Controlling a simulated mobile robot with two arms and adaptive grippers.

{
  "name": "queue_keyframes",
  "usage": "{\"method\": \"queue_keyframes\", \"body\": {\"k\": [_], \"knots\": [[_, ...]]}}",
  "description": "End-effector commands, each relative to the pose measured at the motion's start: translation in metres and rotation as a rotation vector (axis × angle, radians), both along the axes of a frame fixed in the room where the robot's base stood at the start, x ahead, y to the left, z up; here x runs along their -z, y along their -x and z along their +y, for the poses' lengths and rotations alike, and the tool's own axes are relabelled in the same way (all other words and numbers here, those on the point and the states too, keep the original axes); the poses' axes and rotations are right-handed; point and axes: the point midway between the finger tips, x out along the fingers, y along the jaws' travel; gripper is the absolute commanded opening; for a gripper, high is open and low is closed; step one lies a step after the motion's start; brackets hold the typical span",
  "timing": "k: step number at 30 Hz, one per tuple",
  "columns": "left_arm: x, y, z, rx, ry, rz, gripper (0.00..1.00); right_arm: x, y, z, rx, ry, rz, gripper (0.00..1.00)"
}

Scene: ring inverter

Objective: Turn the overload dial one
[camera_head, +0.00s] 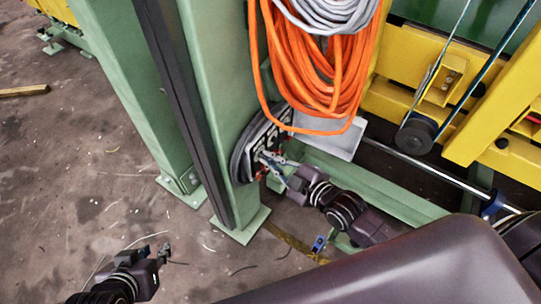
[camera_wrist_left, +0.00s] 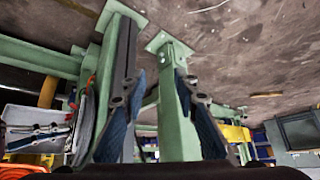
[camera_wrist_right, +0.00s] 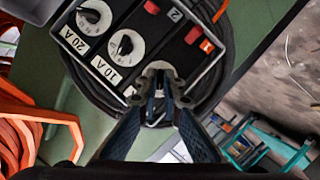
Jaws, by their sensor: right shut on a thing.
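A black control panel (camera_wrist_right: 122,52) with several round white dials fills the upper part of the right wrist view. It also shows on the green post in the head view (camera_head: 262,138). One dial (camera_wrist_right: 88,17) is marked 20 A and the dial beside it (camera_wrist_right: 126,45) is marked 10 A. My right gripper (camera_wrist_right: 160,76) is shut on a third pale dial (camera_wrist_right: 157,67) at the panel's near end; its fingers hide much of that dial and its label. My left gripper (camera_head: 163,252) is open and empty above the floor; its parted fingers show in the left wrist view (camera_wrist_left: 160,78).
Red switches (camera_wrist_right: 193,36), numbered 2 and 1, sit along the panel's right side. Orange cable (camera_head: 310,75) hangs in loops just above the panel. A green post (camera_head: 215,80) stands between my grippers. Bare floor (camera_head: 70,180) lies open at the left.

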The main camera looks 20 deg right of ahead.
Motion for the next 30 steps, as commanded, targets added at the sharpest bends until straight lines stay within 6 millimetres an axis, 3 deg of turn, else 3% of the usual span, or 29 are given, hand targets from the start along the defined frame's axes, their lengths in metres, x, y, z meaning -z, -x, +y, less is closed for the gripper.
{"method": "queue_keyframes", "body": {"k": [6,8,23,30], "knots": [[0.020,0.066,0.020,-0.022,-0.056,0.270,0.28,-0.002,0.000,0.000,-0.001,-0.054,0.048,0.00],[0.021,0.078,0.024,-0.026,-0.065,0.319,0.28,-0.002,0.000,-0.001,-0.001,-0.069,0.060,0.00],[0.003,0.078,0.023,-0.026,-0.066,0.318,0.28,-0.001,-0.001,-0.002,-0.001,-0.205,0.166,0.00],[0.027,0.071,0.022,-0.024,-0.066,0.331,0.28,-0.001,-0.001,-0.002,0.000,-0.258,0.206,0.00]]}}
